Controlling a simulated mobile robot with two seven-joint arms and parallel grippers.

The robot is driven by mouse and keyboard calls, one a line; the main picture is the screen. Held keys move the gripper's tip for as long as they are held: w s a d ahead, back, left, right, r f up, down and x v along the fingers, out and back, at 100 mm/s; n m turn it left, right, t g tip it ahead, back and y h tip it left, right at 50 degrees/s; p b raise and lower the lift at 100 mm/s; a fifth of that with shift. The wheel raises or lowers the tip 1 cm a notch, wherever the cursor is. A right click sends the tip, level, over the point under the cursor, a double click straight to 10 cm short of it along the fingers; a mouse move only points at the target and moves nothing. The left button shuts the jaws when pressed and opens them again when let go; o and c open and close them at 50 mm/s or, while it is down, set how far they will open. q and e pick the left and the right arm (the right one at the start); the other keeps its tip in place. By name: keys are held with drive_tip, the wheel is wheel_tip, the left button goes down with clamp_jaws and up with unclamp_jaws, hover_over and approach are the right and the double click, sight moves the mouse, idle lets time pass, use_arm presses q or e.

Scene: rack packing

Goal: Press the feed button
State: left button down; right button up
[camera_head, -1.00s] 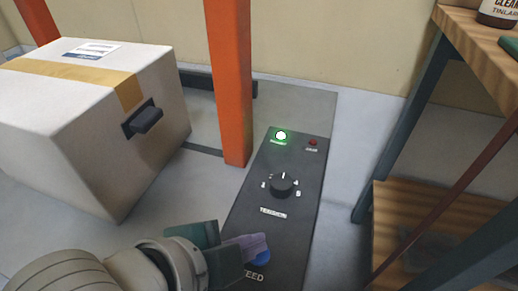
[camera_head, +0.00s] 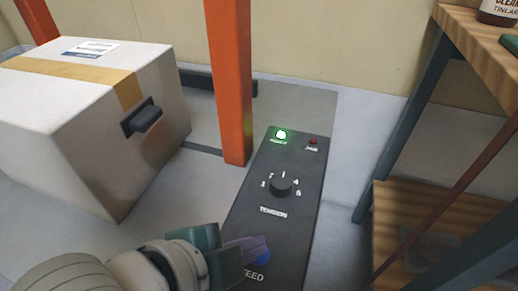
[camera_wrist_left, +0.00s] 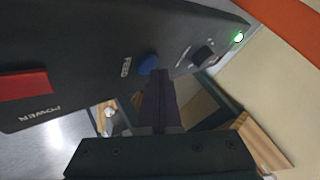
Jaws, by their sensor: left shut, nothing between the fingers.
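The feed button is a round blue button (camera_head: 263,257) near the front end of the black control panel (camera_head: 290,235), beside the label FEED. It also shows in the left wrist view (camera_wrist_left: 148,64), just beyond my fingertips. My left gripper (camera_head: 262,243) is shut and empty, with its fingers over the panel and partly covering the button. In the left wrist view the closed fingertips (camera_wrist_left: 160,74) lie close to the button's edge. I cannot tell whether they touch it. My right gripper is not in view.
The panel has a tension knob (camera_head: 281,187), a lit green lamp (camera_head: 281,134), a dark red lamp (camera_head: 313,142) and a red power switch (camera_wrist_left: 25,86). An orange post (camera_head: 232,80) and a white box (camera_head: 90,120) stand left. A wooden shelf (camera_head: 440,222) stands right.

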use_arm(q)
drive_tip(key=shift+f, duration=0.45)
idle(0.5)
drive_tip(key=shift+r, duration=0.1)
drive_tip(key=shift+r+p, duration=0.75)
wheel_tip(320, 180, up, 5)
drive_tip(key=p, duration=0.5)
drive_tip(key=shift+r, duration=0.1)
idle(0.4)
idle(0.4)
